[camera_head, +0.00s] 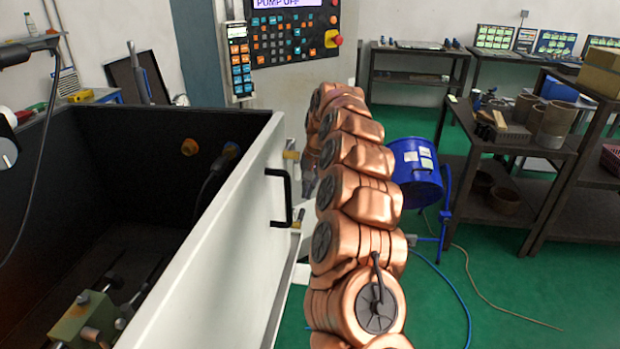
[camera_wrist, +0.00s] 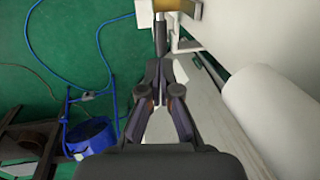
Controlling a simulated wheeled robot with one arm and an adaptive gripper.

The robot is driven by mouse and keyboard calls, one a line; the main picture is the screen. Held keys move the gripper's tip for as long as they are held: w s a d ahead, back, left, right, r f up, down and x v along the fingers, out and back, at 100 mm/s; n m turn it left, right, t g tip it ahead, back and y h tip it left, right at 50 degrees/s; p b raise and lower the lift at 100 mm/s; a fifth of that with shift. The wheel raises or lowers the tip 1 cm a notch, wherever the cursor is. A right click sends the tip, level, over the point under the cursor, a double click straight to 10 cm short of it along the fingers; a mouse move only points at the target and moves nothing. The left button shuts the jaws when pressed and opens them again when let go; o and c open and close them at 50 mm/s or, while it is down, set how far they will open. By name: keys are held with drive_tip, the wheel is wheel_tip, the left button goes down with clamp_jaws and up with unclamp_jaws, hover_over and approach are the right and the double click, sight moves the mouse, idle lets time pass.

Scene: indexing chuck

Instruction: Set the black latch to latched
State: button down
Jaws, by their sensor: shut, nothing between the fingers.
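My gripper (camera_wrist: 160,72) is shut and empty, its fingertips together, in the wrist view. Just beyond the fingertips is a short dark rod (camera_wrist: 160,36) by a brass block (camera_wrist: 178,6); it may be the black latch, but I cannot tell its setting or whether the fingers touch it. In the head view my copper arm hides most of the gripper. A black U-shaped handle (camera_head: 284,198) is on the white panel (camera_head: 232,228), left of my arm. Brass pieces (camera_head: 291,155) sit along the panel's right edge.
The open dark machine bay (camera_head: 110,190) lies left of the panel. A control panel (camera_head: 290,35) stands behind my arm. A blue drum (camera_head: 415,175) on a stand is to the right, with a blue hose on the green floor (camera_head: 480,295). Loaded shelves stand farther right.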

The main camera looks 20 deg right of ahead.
sight(302, 212)
drive_tip(key=shift+w+a+f+p, duration=0.15)
drive_tip(key=shift+f+p, duration=0.15)
drive_tip(key=shift+f, duration=0.65)
drive_tip(key=shift+w+a+f+p, duration=0.1)
drive_tip(key=shift+a+f+p, duration=0.15)
drive_tip(key=shift+f, duration=0.7)
drive_tip(key=shift+w+a+f+p, duration=0.1)
drive_tip(key=shift+f+p, duration=0.25)
drive_tip(key=shift+f, duration=0.6)
